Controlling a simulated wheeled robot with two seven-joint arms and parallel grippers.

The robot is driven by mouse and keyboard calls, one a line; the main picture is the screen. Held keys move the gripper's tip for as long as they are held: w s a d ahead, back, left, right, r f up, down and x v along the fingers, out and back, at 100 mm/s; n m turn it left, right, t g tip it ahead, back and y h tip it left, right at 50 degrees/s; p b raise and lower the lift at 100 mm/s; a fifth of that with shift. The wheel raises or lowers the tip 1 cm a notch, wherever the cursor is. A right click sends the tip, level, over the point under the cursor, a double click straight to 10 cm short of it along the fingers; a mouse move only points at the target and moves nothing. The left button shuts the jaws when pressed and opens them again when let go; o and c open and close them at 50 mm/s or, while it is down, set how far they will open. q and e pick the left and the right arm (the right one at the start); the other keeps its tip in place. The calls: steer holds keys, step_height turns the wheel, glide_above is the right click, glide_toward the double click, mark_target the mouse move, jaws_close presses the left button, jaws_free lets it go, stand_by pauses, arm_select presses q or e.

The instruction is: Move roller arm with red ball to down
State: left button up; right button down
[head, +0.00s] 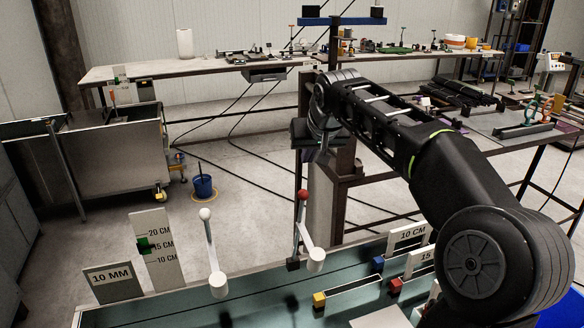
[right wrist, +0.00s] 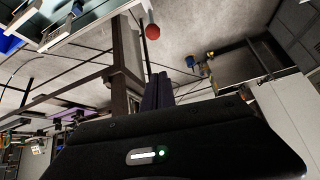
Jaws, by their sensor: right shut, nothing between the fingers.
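The roller arm with the red ball (head: 303,195) stands up from its white hub (head: 316,260) on the back edge of the machine, tilted a little. Its ball points up. In the right wrist view the red ball (right wrist: 153,31) shows beyond my fingertips. My right gripper (head: 321,153) is above and slightly right of the ball, pointing down. Its dark fingers (right wrist: 158,90) are shut, empty and apart from the ball. A second roller arm with a white ball (head: 205,214) also stands up, to the left. My left gripper is not in view.
The teal machine bed (head: 250,309) lies in front, with a height scale (head: 157,250) and a 10 MM sign (head: 113,282) at left. Colored blocks and 10 CM and 15 CM signs (head: 408,237) stand at right. A dark post (head: 345,190) rises behind the red ball.

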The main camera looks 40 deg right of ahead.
steer(key=shift+w+r, duration=0.15)
steer(key=shift+w+d+f, duration=0.15)
steer(key=shift+w+f, duration=0.25)
steer(key=shift+f, duration=0.15)
steer(key=f, duration=0.2)
steer(key=w+f+p, duration=0.1)
steer(key=f, duration=0.2)
steer(key=w+f+p, duration=0.1)
steer(key=f, duration=0.1)
steer(key=shift+d+f, duration=0.3)
steer(key=shift+f, duration=0.05)
steer(key=shift+s+a+f, duration=0.1)
steer(key=shift+s+f, duration=0.1)
